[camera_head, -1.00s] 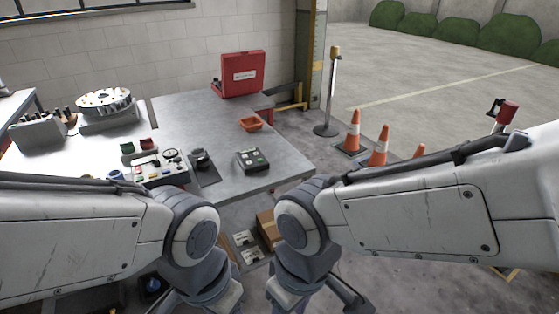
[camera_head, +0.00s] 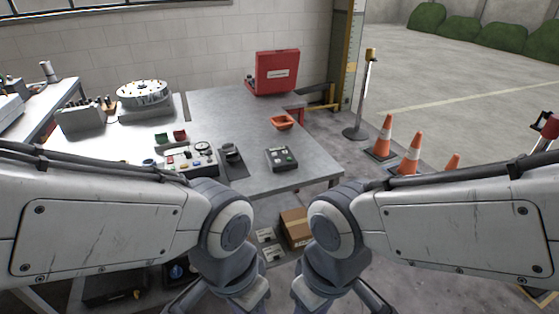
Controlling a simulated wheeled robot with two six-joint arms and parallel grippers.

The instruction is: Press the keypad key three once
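A small dark box with a green display and a few light keys (camera_head: 282,158), which looks like the keypad, lies on the grey metal table (camera_head: 262,182) near its front right part. Its key markings are too small to read, so I cannot tell which key is three. Both my arms reach in from the sides and bend down at the bottom of the view, in front of the table. Their grippers are below the frame and hidden, well apart from the box.
A control panel with buttons (camera_head: 190,159) and a dark stand (camera_head: 232,156) are left of the box. An orange tray (camera_head: 282,122) and an open red case (camera_head: 277,72) are behind it. A cardboard box (camera_head: 295,226) sits below the table. Traffic cones (camera_head: 409,155) stand right.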

